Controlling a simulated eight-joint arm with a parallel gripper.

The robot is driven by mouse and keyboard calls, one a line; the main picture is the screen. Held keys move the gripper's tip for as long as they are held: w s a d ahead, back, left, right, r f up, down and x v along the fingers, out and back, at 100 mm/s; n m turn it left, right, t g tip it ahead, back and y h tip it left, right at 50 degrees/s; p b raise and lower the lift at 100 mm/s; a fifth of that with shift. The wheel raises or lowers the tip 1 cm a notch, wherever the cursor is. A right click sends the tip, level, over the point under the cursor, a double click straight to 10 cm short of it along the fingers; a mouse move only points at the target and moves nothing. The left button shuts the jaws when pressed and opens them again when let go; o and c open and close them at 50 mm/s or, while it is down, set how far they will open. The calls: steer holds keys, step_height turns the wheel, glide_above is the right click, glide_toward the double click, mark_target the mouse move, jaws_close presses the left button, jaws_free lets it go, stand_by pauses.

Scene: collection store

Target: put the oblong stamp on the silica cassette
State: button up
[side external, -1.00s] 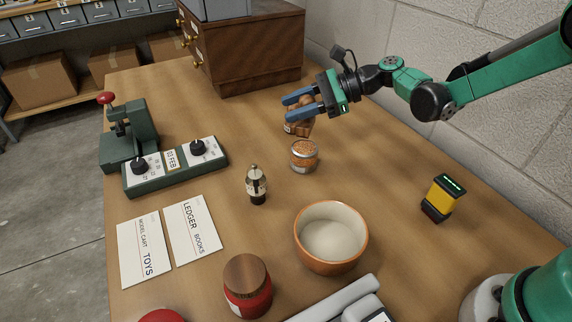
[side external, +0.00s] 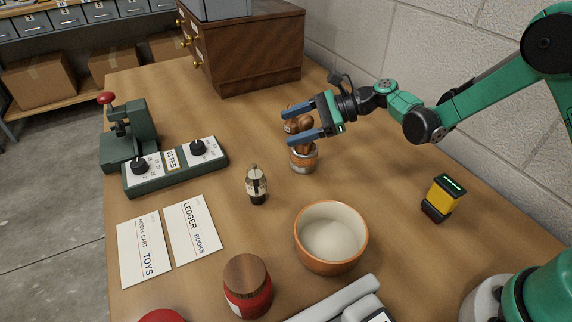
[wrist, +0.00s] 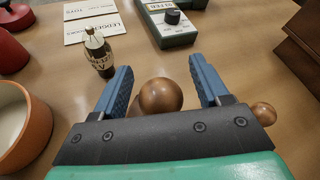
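The silica cassette (side external: 304,163), a small round jar of orange beads, stands mid-table in the side view. A brown wooden-handled stamp (side external: 303,145) is upright over its top and seems to rest on it. The exact contact and the stamp's base shape are hard to see. My gripper (side external: 285,127) is open around the handle. In the wrist view the round knob (wrist: 160,96) sits between the spread fingers (wrist: 161,68) with gaps beside it. The cassette is hidden there.
A second wooden knob (wrist: 263,113) is just outside one finger. A wooden cabinet (side external: 250,55) is behind.

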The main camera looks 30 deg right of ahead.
steer(key=shift+r, duration=0.15)
steer(key=v, duration=1.2)
steer(key=s+r+n+t+h, duration=0.1)
steer(key=s+n+h, duration=1.1)
steer(key=n, duration=0.7)
steer(key=shift+s+a+n+t, duration=0.15)
steer(key=shift+a+n+t, duration=0.1)
steer(key=shift+n+t, duration=0.05)
